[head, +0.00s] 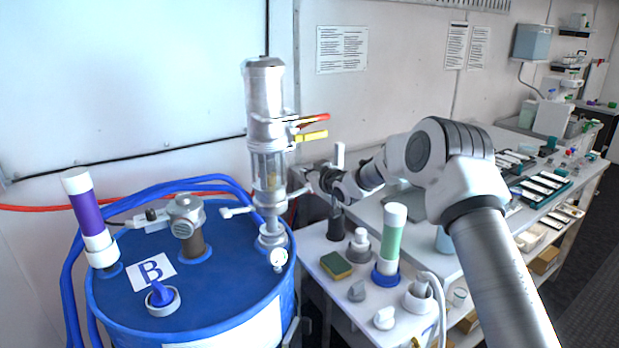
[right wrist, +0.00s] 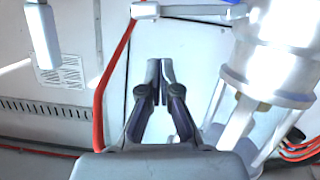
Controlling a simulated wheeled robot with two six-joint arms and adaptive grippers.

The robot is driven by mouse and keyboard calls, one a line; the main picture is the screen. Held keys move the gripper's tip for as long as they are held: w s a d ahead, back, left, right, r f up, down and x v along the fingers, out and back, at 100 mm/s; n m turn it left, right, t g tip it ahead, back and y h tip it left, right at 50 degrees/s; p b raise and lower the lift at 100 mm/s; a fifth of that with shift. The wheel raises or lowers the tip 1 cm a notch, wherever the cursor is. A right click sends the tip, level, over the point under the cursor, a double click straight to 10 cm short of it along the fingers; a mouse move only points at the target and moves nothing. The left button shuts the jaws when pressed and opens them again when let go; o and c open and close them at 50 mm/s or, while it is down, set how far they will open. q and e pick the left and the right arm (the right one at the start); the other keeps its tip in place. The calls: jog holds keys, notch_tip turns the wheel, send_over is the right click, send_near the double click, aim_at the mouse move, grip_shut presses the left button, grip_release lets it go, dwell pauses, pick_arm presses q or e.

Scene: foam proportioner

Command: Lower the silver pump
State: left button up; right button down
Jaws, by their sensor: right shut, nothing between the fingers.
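The silver pump (head: 266,150) stands upright at the right rear edge of the blue drum (head: 215,285). It has a metal upper body, a clear-looking middle section, and red and yellow handles on its right side. My right gripper (head: 299,182) is beside the pump's lower part, on its right. In the right wrist view the gripper's fingers (right wrist: 160,66) are together with nothing between them. The silver pump (right wrist: 278,65) fills the right side of that view, apart from the fingertips. My left gripper does not show.
The drum top carries a metal fitting (head: 186,216), a purple-and-white cylinder (head: 88,215) and a blue cap (head: 161,295). On the white bench stand a green cylinder (head: 392,235), a sponge (head: 336,265) and small knobs. Blue and red hoses run behind the drum.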

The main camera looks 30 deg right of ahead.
jog(key=f, duration=0.3)
jog(key=shift+d+f+p, duration=0.2)
jog(key=shift+d+p, duration=0.05)
jog(key=shift+p, duration=0.05)
jog(key=shift+s, duration=0.1)
